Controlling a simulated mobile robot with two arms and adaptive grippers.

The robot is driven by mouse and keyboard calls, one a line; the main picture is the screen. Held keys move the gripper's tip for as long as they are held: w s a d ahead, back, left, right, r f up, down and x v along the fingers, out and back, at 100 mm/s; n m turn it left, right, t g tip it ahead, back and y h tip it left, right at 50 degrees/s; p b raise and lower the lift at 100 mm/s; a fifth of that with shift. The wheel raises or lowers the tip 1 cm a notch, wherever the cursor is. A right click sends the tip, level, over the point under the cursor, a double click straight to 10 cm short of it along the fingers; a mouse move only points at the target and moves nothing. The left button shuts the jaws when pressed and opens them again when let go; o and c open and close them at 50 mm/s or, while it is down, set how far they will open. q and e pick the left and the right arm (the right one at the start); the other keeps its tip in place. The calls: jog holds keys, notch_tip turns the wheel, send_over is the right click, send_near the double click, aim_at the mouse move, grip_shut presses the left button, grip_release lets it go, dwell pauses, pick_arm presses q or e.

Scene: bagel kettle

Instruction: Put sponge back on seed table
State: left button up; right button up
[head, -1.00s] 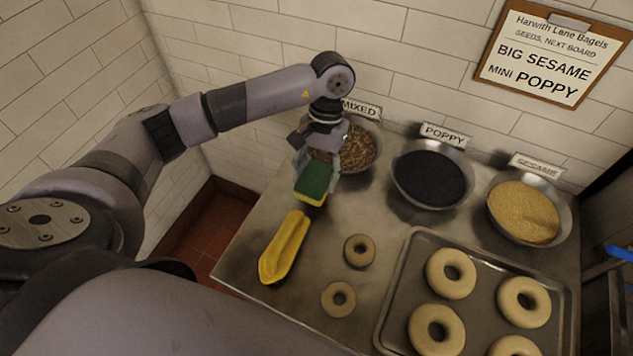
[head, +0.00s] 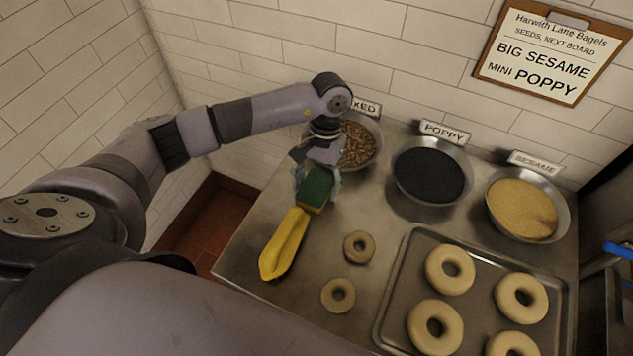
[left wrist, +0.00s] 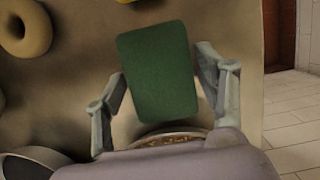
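The sponge (head: 316,187), green on top and yellow beneath, is at the left part of the steel seed table (head: 365,213), in front of the mixed seed bowl. It looks to be at the table top. My left gripper (head: 317,184) is above it, fingers down on either side. In the left wrist view the green face of the sponge (left wrist: 158,70) shows between the fingertips of my left gripper (left wrist: 160,65). A narrow gap shows beside the right finger, so the fingers look open around it. My right gripper is out of view.
A yellow scoop-like thing (head: 284,244) lies just in front of the sponge. Bowls of mixed (head: 357,146), poppy (head: 430,175) and sesame seeds (head: 523,208) line the back. Two small bagels (head: 359,247) and a tray (head: 398,268) of big bagels are to the right.

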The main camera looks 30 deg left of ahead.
aim_at(322, 175)
pick_arm(q)
jog(key=shift+o, duration=0.6)
jog(key=shift+r, duration=0.1)
jog(key=shift+r, duration=0.15)
jog(key=b+v, duration=0.3)
jog(key=v, duration=0.8)
jog(key=shift+r, duration=0.4)
jog(key=shift+w, duration=0.15)
